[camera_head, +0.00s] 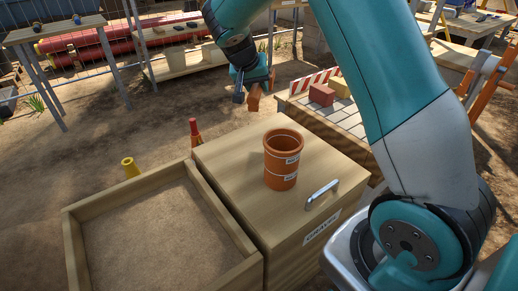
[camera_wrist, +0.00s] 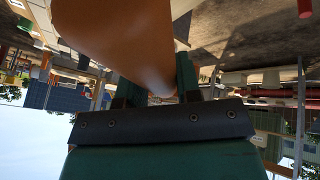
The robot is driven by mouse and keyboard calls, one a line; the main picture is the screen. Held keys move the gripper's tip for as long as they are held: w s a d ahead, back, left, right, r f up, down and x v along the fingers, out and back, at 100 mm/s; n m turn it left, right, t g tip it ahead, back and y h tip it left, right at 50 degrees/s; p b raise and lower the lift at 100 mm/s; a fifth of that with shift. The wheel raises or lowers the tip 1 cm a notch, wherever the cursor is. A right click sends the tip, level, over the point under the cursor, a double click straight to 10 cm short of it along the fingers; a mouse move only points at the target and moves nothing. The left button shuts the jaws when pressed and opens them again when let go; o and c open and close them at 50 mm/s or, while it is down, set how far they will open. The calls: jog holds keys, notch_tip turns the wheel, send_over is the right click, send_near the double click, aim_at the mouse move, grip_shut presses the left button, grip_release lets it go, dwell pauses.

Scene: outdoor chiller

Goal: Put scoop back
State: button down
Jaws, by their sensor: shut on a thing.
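My gripper (camera_head: 247,91) hangs in the air beyond the wooden box, at the top middle of the head view. It is shut on an orange-brown piece, apparently the scoop (camera_head: 254,99); only a small part shows there. In the wrist view the scoop (camera_wrist: 125,40) is a large smooth orange-brown shape between the fingers (camera_wrist: 155,88), reaching out of the top of the picture. Its full outline cannot be seen. An orange round pot (camera_head: 283,160) with white labels stands upright on the wooden box (camera_head: 228,160), apart from my gripper. Its inside looks empty.
A paved bench (camera_head: 335,115) with a red brick (camera_head: 322,95) stands right behind the box. A red post (camera_head: 195,132) and yellow post (camera_head: 130,167) stand behind the tray.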

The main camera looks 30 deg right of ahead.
notch_tip(320, 180, down, 19)
jog(key=shift+f+b, duration=0.1)
jog(key=shift+b, duration=0.85)
jog(key=shift+f, duration=0.1)
jog(key=c, duration=0.8)
grip_release()
jog(key=s+a+r+n+y+p, duration=0.1)
jog(key=s+a+r+n+y, duration=0.1)
jog(key=s+a+r, duration=0.5)
jog(key=s+a+r+n+y, duration=0.1)
jog(key=a+r+n+y, duration=0.1)
jog(key=a+r, duration=0.6)
jog(key=s+a+r+n+y, duration=0.2)
jog(key=s+a+r+n, duration=0.1)
jog(key=s, duration=0.5)
jog(key=s+a+r+n+g+y, duration=0.1)
jog(key=s+a+r+n+y, duration=0.1)
jog(key=s, duration=0.6)
jog(key=s+a+r+n+g+y, duration=0.1)
jog(key=s+a+r+n, duration=0.3)
jog(key=s, duration=0.5)
notch_tip(320, 180, up, 3)
jog(key=shift+f+n+y, duration=0.15)
jog(key=shift+n+y, duration=0.25)
jog(key=shift+n, duration=0.7)
